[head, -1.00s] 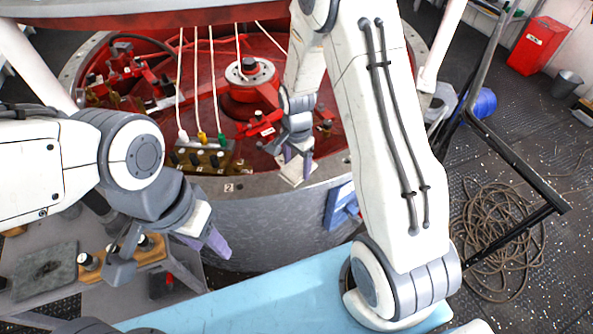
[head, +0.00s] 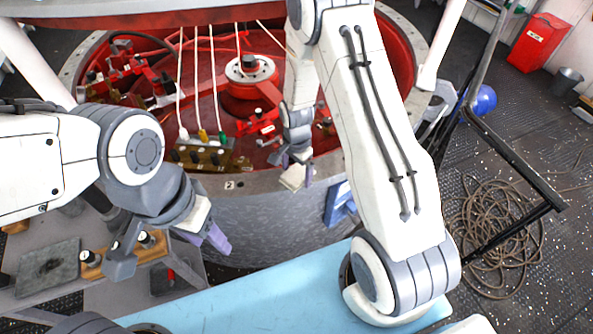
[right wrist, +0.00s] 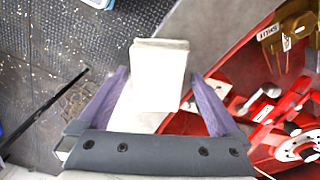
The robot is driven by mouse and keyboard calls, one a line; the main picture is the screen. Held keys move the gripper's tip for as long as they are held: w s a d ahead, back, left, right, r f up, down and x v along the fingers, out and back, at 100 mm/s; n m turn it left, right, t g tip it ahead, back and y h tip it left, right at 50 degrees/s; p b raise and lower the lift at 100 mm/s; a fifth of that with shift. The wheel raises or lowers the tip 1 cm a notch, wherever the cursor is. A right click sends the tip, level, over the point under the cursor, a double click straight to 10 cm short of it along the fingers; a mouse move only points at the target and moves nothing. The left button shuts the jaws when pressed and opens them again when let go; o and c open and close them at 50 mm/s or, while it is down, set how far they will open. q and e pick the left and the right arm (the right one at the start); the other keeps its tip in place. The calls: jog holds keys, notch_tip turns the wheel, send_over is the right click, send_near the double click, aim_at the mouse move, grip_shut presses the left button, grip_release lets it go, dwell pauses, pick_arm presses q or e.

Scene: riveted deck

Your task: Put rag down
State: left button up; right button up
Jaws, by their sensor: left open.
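The cream rag (head: 293,178) is at the fingertips of my right gripper (head: 293,163), by the front rim of the round red-lined tank (head: 262,180). In the right wrist view the rag (right wrist: 160,62) looks like a folded pad with a paler flap below it. It spans the gap between the two purple fingers of the right gripper (right wrist: 158,85), which seem closed on its sides. Whether the rag touches the rim is unclear. My left gripper (head: 170,250) is open and empty, at the lower left above a grey bench.
A light blue surface (head: 240,300) lies at the front. Bottles in a wooden holder (head: 150,248) and a dark slab (head: 48,266) sit on the grey bench. Valves with white hoses (head: 205,155) stand inside the tank. Coiled rope (head: 492,240) lies on the floor at right.

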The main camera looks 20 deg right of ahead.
aim_at(297, 172)
jog(key=shift+r, duration=0.1)
jog(key=shift+r, duration=0.2)
notch_tip(297, 172, up, 11)
jog(key=b, duration=0.2)
jog(key=s+a+r+n, duration=0.3)
jog(key=a+r+n, duration=0.1)
jog(key=a, duration=0.1)
jog(key=s+a+r+n, duration=0.2)
jog(key=s+a+n, duration=0.1)
jog(key=s+n, duration=0.2)
jog(key=s+a+r+n, duration=0.2)
jog(key=s+a+n, duration=0.1)
jog(key=s+n, duration=0.3)
jog(key=s+a+r+n+y, duration=0.1)
jog(key=s+a+r+n, duration=0.1)
jog(key=s+n, duration=0.3)
jog(key=s+r, duration=0.1)
jog(key=s, duration=0.3)
jog(key=shift+s+a+n, duration=0.3)
jog(key=shift+a, duration=0.1)
